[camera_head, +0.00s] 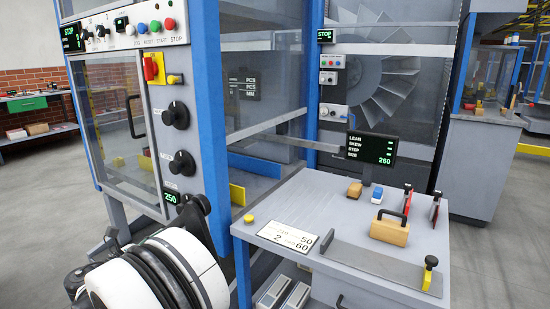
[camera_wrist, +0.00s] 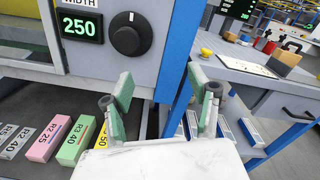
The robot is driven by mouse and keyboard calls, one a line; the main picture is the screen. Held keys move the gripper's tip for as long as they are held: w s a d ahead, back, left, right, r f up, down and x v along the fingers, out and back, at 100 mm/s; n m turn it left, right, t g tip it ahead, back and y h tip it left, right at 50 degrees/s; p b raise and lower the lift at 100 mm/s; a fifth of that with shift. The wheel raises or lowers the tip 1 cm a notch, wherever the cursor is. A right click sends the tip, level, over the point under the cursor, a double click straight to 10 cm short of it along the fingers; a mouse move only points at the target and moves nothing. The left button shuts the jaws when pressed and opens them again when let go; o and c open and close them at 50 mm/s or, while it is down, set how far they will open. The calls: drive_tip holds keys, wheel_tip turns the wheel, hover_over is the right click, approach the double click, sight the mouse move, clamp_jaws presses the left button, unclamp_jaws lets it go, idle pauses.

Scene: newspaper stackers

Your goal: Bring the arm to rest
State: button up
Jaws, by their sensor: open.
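My gripper (camera_wrist: 158,105) shows in the wrist view with its two green-padded fingers spread apart and nothing between them. It is in front of the blue corner post (camera_wrist: 180,60) of the stacker, below the black width knob (camera_wrist: 127,38) and the display reading 250 (camera_wrist: 80,27). In the head view my white and black arm fills the lower left, close to the stacker's front, and the gripper itself is hidden there.
The grey side table (camera_head: 330,225) holds a wooden block with a handle (camera_head: 390,230), a number card (camera_head: 288,237) and small tools. Coloured labelled blocks, pink (camera_wrist: 47,140) and green (camera_wrist: 76,142), lie on a low shelf. Open floor lies at the left.

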drive_tip(key=w+d+r+m+g+y, duration=0.1)
drive_tip(key=d+r+m+g, duration=0.35)
drive_tip(key=d, duration=0.95)
drive_tip(key=w+d+r+m+g+y, duration=0.1)
drive_tip(key=d+r+m, duration=0.55)
drive_tip(key=d, duration=0.75)
drive_tip(key=s+d+r+m+g+y, duration=0.2)
drive_tip(key=s+d+m+g+y, duration=0.2)
drive_tip(key=s+d+m, duration=1.15)
drive_tip(key=s+d+f+m+y, duration=0.25)
drive_tip(key=s+d+m, duration=0.2)
drive_tip(key=s, duration=0.45)
drive_tip(key=s+d+f+m+y, duration=0.1)
drive_tip(key=s+d+f+m, duration=0.2)
drive_tip(key=s+d, duration=0.45)
wheel_tip(320, 180, up, 14)
drive_tip(key=s+a+t+p, duration=0.1)
drive_tip(key=p, duration=1.2)
drive_tip(key=shift+s+a+p, duration=0.2)
drive_tip(key=shift+a+p, duration=0.1)
drive_tip(key=shift+p, duration=0.05)
